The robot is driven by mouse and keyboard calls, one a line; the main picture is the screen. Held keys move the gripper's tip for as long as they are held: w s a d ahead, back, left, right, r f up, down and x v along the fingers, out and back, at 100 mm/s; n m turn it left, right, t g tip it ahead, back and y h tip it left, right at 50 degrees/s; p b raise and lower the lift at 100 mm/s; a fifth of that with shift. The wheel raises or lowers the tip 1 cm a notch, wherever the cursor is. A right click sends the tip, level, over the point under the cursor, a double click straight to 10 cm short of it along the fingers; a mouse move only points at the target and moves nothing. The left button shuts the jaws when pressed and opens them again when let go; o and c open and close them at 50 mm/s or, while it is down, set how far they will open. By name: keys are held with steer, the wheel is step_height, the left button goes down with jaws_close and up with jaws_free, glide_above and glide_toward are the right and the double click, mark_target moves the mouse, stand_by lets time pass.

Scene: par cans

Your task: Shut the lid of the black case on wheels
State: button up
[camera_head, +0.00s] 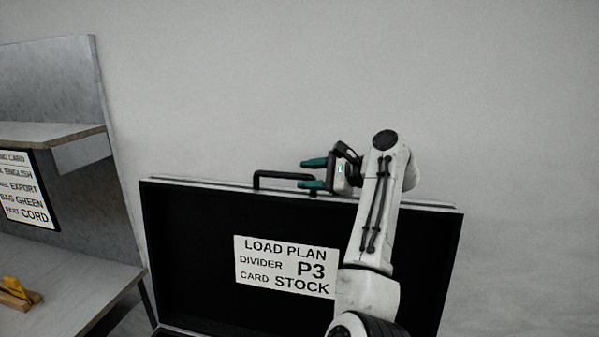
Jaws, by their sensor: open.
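The black case's lid (195,235) stands raised, its dark inner face toward me, with a pale rim along its top edge. A black handle (272,174) sits on that top edge, left of middle. A white label (286,267) on the inner face reads "LOAD PLAN, DIVIDER P3, CARD STOCK". My gripper (308,173) is open, its two teal fingers pointing left at the height of the lid's top edge, close to the handle's right end. I cannot tell whether it touches the handle. My arm hides part of the lid's right side. The case's body and wheels are mostly out of view below.
At left stands a grey bench (75,277) with an upright back panel (62,75) and a shelf (45,132). A text sign (25,190) hangs below the shelf. A yellow and wooden object (15,292) lies on the bench. The wall behind is bare.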

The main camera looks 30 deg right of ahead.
steer(key=shift+x, duration=1.5)
jaws_close()
